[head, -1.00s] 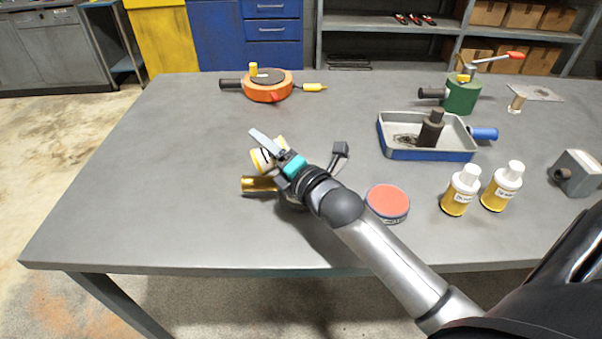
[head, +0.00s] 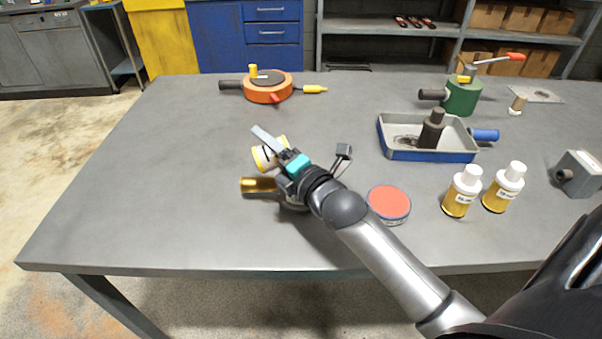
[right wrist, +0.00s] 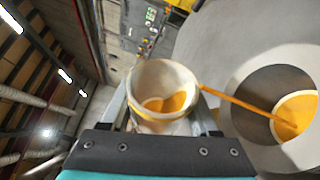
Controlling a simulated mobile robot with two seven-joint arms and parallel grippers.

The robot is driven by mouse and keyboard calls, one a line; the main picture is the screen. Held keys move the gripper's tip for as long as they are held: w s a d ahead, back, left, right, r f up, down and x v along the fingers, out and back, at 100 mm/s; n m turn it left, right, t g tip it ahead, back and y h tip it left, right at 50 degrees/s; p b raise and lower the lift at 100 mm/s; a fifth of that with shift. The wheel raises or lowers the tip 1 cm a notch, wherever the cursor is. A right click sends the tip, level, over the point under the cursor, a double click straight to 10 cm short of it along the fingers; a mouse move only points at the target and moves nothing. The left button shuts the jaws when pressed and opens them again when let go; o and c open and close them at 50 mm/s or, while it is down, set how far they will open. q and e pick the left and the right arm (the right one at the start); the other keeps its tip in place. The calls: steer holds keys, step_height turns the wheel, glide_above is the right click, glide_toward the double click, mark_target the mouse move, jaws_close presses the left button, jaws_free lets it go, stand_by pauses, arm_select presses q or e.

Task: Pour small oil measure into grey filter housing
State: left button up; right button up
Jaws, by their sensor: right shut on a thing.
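The small oil measure (head: 264,158) is a white cup with a yellow band, held tilted above the left-middle of the table. In the right wrist view the measure (right wrist: 165,77) holds amber oil, and a thin stream runs from its lip to the right. The stream lands inside the round opening of the grey filter housing (right wrist: 222,52), where amber oil shows. In the head view the housing is mostly hidden behind my right gripper (head: 275,150), which is shut on the measure. A brass cylinder (head: 258,185) lies beside them. My left gripper is not in view.
A red-topped tin (head: 388,201) stands right of my wrist, close to my arm. Two oil bottles (head: 462,192) stand further right. Behind are a blue-sided tray (head: 412,154), a green pump can (head: 461,97) and an orange round tool (head: 268,90). The table's left side is clear.

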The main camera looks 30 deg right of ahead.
steer(key=shift+s+d+r+m+t, duration=0.1)
steer(key=shift+d+r+m+t, duration=0.2)
steer(key=shift+d+m, duration=0.25)
stand_by(0.9)
steer(key=shift+f+m+t+b, duration=0.3)
steer(key=shift+f+m+b, duration=0.25)
steer(key=shift+m, duration=0.4)
stand_by(0.7)
steer(key=shift+s+d+r+m, duration=0.15)
steer(key=shift+r+m, duration=0.25)
steer(key=shift+r, duration=0.2)
steer(key=shift+d+r+m+t+p, duration=0.15)
steer(key=shift+r+m+t+p, duration=0.4)
steer(key=shift+p, duration=0.1)
steer(key=shift+s+d+r+m+t+h, duration=0.1)
steer(key=shift+d+r+m+t+h, duration=0.15)
steer(key=shift+m, duration=0.5)
steer(key=shift+d+r+m+t+h, duration=0.1)
steer(key=shift+d+m+h, duration=0.2)
steer(key=shift+m, duration=0.45)
steer(key=shift+s+d+r+m+t+h, duration=0.1)
steer(key=shift+m+t+h, duration=0.2)
steer(key=shift+m, duration=0.45)
stand_by(1.4)
